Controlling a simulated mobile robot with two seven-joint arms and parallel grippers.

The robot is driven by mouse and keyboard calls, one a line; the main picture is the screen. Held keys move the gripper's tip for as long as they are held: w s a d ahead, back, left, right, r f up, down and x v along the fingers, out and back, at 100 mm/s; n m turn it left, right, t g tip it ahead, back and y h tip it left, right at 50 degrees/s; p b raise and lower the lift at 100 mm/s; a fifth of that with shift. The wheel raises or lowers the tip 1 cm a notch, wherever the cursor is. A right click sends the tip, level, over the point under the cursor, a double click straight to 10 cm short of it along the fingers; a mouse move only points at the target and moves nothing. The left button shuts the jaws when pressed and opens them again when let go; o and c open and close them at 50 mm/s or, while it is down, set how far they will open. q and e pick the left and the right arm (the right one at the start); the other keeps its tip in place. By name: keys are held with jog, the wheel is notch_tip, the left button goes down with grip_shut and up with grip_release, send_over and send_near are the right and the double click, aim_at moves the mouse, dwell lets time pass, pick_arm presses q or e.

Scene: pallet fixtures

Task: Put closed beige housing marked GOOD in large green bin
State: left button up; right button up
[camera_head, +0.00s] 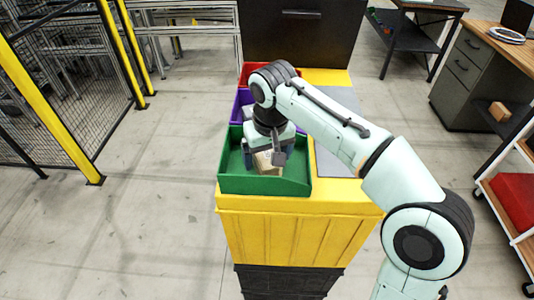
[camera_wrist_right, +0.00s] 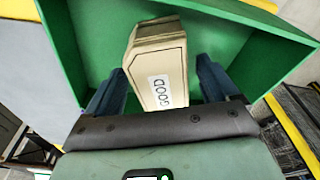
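The beige housing (camera_head: 266,164), a closed box with a white label reading GOOD, is inside the large green bin (camera_head: 264,186). In the right wrist view the housing (camera_wrist_right: 157,66) is tilted in the picture, its label facing the camera, with the bin's green floor and walls (camera_wrist_right: 95,30) around it. My right gripper (camera_head: 268,156) reaches down into the bin from above. Its two dark blue fingers are spread on either side of the housing, with a gap visible at the right finger. My left gripper is not in view.
A purple bin (camera_head: 237,104) and a red bin (camera_head: 246,72) stand in a row behind the green one on a yellow pallet stand (camera_head: 290,228). A grey surface (camera_head: 335,165) lies right of the bins. A mesh fence with yellow posts (camera_head: 50,110) is at left.

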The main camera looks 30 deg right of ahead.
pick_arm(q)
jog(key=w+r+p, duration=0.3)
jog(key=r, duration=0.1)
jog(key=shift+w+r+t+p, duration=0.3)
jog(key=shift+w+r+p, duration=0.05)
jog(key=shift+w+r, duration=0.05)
pick_arm(e)
notch_tip(320, 180, up, 12)
jog(key=s, duration=0.1)
jog(key=shift+s, duration=0.35)
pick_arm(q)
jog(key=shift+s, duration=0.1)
pick_arm(e)
jog(key=shift+a, duration=0.1)
